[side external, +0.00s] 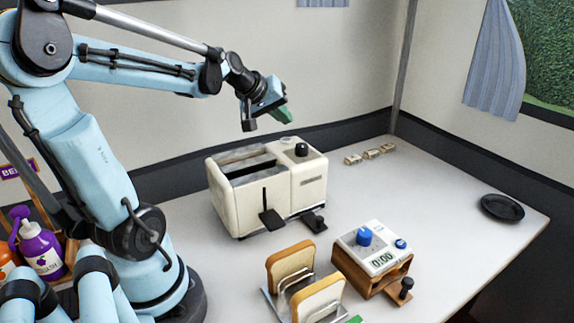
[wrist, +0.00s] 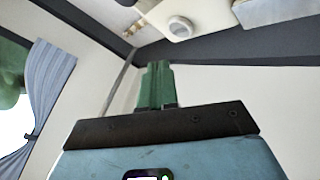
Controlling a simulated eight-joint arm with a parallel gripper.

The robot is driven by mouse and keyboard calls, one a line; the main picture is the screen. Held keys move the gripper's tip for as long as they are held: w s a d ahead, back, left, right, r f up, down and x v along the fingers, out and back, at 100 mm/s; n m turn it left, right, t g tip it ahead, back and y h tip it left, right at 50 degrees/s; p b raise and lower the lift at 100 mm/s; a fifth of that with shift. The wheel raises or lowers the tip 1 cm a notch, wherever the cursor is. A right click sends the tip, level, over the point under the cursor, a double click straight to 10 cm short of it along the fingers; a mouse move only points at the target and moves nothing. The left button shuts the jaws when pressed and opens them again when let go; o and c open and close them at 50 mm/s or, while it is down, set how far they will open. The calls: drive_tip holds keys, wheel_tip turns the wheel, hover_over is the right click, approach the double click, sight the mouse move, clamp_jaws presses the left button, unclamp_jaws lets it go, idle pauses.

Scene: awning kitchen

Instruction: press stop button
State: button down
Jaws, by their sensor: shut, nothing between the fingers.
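The cream toaster (side external: 305,190) stands on the table towards the back wall. A pale round button (side external: 289,141) and a black knob (side external: 301,149) are on its top, and a pale round piece (wrist: 178,28) also shows on top of it in the wrist view. No label reads clearly enough to tell which control is the stop button. My gripper (side external: 286,114), with green fingers, is shut and empty above the toaster's top, apart from it. In the wrist view its fingers (wrist: 156,80) are together.
A kitchen timer (side external: 383,262) with a blue knob, a blue button and a 0:00 display sits on a wooden stand at the front. A rack (side external: 283,302) holds bread slices beside it. A black plate (side external: 502,208) lies at the right. Small blocks (side external: 372,154) lie at the back.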

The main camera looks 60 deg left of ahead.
sight(283, 140)
drive_tip(key=shift+f, duration=1.2)
idle(1.2)
drive_tip(key=shift+f, duration=0.4)
drive_tip(key=shift+f, duration=0.4)
idle(0.6)
drive_tip(key=shift+r, duration=0.85)
drive_tip(key=shift+r, duration=0.1)
drive_tip(key=shift+r, duration=2.4)
drive_tip(key=shift+d, duration=0.1)
